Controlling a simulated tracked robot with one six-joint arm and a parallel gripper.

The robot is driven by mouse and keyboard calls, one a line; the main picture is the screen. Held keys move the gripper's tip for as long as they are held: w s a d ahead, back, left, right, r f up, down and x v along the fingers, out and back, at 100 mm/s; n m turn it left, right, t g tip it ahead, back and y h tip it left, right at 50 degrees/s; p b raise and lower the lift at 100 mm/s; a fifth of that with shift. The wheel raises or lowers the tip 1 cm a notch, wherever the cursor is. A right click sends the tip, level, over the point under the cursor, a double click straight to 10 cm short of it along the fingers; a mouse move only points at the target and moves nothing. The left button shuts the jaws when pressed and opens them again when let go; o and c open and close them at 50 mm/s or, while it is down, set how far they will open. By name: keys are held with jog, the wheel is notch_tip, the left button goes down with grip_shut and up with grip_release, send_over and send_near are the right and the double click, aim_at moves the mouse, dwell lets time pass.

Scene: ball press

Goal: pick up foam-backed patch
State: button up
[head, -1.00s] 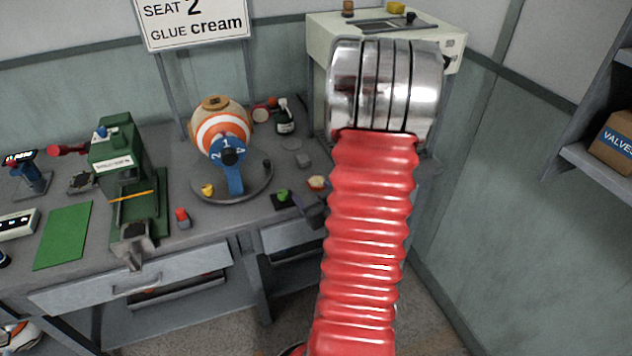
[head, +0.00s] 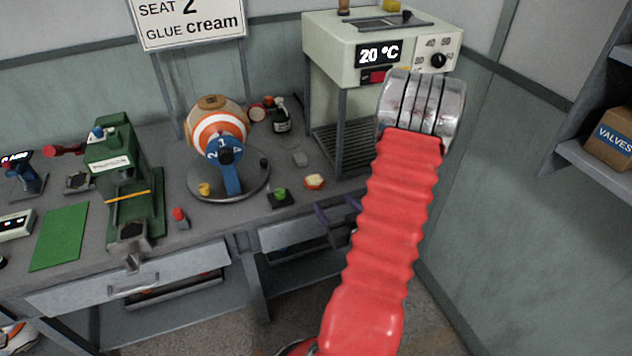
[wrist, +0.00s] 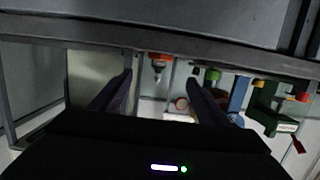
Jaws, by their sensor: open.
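A small cream piece with a reddish edge (head: 315,182) lies on the bench near its front edge and may be the foam-backed patch; it is too small to be sure. My gripper (head: 335,218) is in front of the bench edge, just below and right of that piece, apart from it. In the wrist view my gripper's two dark fingers (wrist: 161,76) stand wide apart with nothing held between them.
A green button on a dark base (head: 280,197) is left of the cream piece. A cream heater cabinet (head: 335,45) stands at the back right.

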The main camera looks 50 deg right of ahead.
send_near(317, 183)
jog(key=x, duration=0.3)
jog(key=shift+w+r, duration=0.2)
jog(key=shift+w, duration=0.05)
jog(key=shift+w+d, duration=0.2)
jog(key=shift+d, duration=0.05)
jog(key=shift+f+x, duration=0.15)
jog(key=shift+x, duration=1.15)
jog(key=shift+f+x, duration=0.1)
jog(key=shift+x, duration=1.2)
jog(key=shift+s, duration=0.1)
jog(key=c, duration=1.1)
jog(key=shift+r, duration=5.05)
